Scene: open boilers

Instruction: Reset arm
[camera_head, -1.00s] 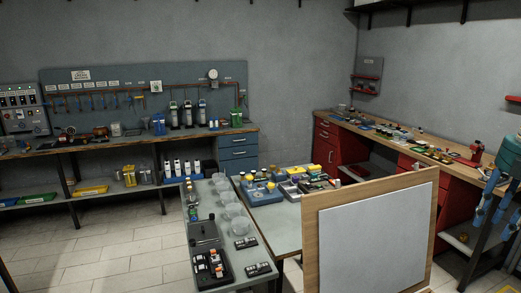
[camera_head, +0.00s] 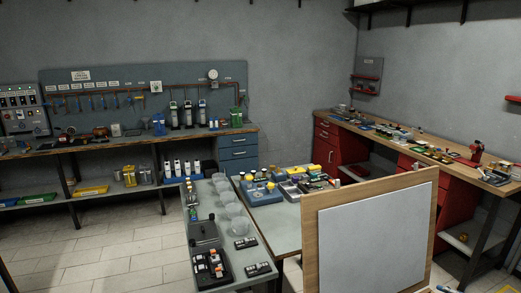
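Neither of my grippers can be made out in the head view. A small pale piece at the bottom edge, right of the white board (camera_head: 372,245), may be part of my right arm. It is too small to tell. No object of the task can be singled out.
A wood-framed white board stands in front at right. Behind it, a table (camera_head: 281,222) holds clear bowls (camera_head: 228,212), a black tray (camera_head: 211,267) and small parts. Workbenches line the back wall (camera_head: 239,131) and right wall (camera_head: 392,137). The tiled floor (camera_head: 110,245) at left is clear.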

